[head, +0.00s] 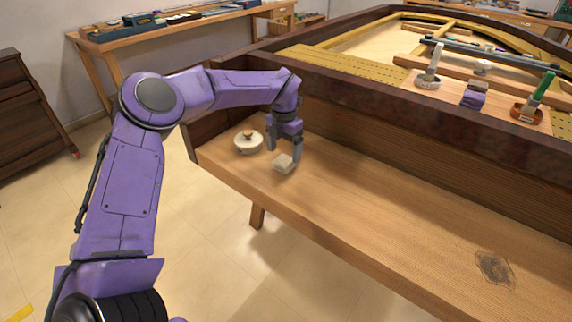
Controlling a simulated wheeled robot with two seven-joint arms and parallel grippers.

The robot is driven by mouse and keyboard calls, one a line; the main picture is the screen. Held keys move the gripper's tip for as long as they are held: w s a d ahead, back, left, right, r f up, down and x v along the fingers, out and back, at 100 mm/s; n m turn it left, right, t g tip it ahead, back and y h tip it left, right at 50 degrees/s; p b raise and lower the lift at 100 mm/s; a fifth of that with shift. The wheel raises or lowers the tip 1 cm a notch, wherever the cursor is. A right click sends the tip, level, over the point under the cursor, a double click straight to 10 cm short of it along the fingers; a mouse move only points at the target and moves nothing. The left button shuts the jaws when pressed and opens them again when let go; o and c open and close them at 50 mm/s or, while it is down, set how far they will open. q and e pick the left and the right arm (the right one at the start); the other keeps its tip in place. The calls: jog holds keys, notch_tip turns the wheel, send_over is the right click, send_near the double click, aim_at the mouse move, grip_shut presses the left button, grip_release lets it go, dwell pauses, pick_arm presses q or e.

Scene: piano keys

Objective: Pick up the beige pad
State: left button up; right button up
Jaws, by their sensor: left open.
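The beige pad (283,163) is a small pale block on the wooden shelf at the front of the piano case, near its left end. My left gripper (283,164) points down right at the pad, with its dark fingers open and partly overlapping it in the picture. I cannot tell whether the fingers touch the pad. My right gripper does not show.
The shelf (400,215) is clear to the right up to a dark patch (494,268). The case rim (400,105) rises behind, with tools on a board (455,97).

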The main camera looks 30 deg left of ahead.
aim_at(284, 159)
pick_arm(q)
notch_tip(284, 159, down, 4)
jog(key=shift+f, duration=0.1)
jog(key=shift+s, duration=0.1)
jog(key=c, duration=1.1)
jog(key=shift+o, duration=0.2)
jog(key=shift+r, duration=0.2)
notch_tip(284, 159, up, 3)
jog(key=w+d+r, duration=0.1)
jog(key=d+r, duration=0.9)
jog(key=d, duration=0.4)
